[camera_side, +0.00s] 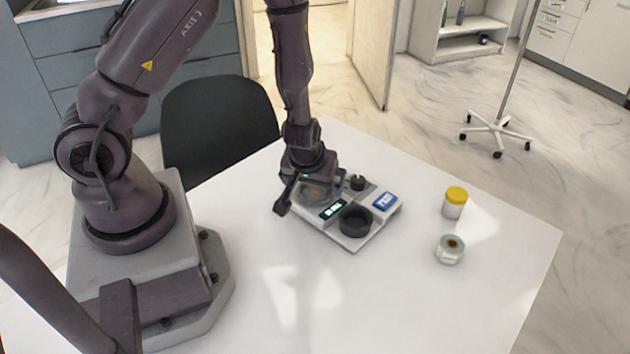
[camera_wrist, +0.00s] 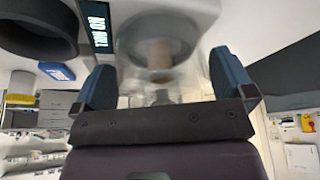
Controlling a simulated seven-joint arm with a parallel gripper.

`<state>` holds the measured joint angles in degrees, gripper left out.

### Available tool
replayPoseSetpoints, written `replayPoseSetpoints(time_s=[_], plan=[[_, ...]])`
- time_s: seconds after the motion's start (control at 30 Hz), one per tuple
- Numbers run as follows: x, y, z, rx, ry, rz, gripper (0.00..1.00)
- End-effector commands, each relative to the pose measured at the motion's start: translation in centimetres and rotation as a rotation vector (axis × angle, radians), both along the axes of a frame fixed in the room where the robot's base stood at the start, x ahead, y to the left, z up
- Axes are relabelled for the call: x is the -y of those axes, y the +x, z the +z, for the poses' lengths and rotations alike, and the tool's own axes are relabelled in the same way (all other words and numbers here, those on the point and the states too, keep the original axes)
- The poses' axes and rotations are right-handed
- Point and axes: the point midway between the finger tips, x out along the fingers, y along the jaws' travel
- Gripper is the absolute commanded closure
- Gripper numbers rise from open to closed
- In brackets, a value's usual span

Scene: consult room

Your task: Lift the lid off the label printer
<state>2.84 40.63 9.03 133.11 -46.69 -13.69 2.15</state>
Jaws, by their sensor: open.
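A flat light-grey device (camera_side: 352,243), the likely label printer, lies on the white table with a lit display (camera_side: 333,210), which also shows in the wrist view (camera_wrist: 97,25). A round translucent lid-like part (camera_side: 316,192) with a brownish knob sits at its left end. The wrist view shows this part blurred, with its knob (camera_wrist: 158,52) between my fingers. My gripper (camera_side: 309,190) is open directly over that part; in the wrist view its fingers (camera_wrist: 164,66) stand wide on either side. I cannot tell whether they touch it.
The device also carries a black round cup (camera_side: 355,221), a blue label plate (camera_side: 384,201) and a small black knob (camera_side: 357,182). A yellow-capped jar (camera_side: 454,203) and a clear jar (camera_side: 450,250) stand to the right. The front of the table is clear.

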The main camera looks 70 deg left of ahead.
Motion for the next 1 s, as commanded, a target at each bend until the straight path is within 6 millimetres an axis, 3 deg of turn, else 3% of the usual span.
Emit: replayPoseSetpoints(time_s=[0.3, 0.43, 0.47, 0.77, 1.0], plan=[[-0.1, 0.1, -0.4, 0.001, -0.001, 0.000, 0.00], [-0.1, 0.1, -0.4, 0.001, -0.001, 0.000, 0.30], [-0.1, 0.1, -0.4, 0.001, -0.001, 0.000, 0.33], [-0.1, 0.1, -0.3, 0.001, 0.001, 0.000, 0.33], [-0.1, 0.2, 1.3, 0.003, 0.004, -0.003, 0.33]])
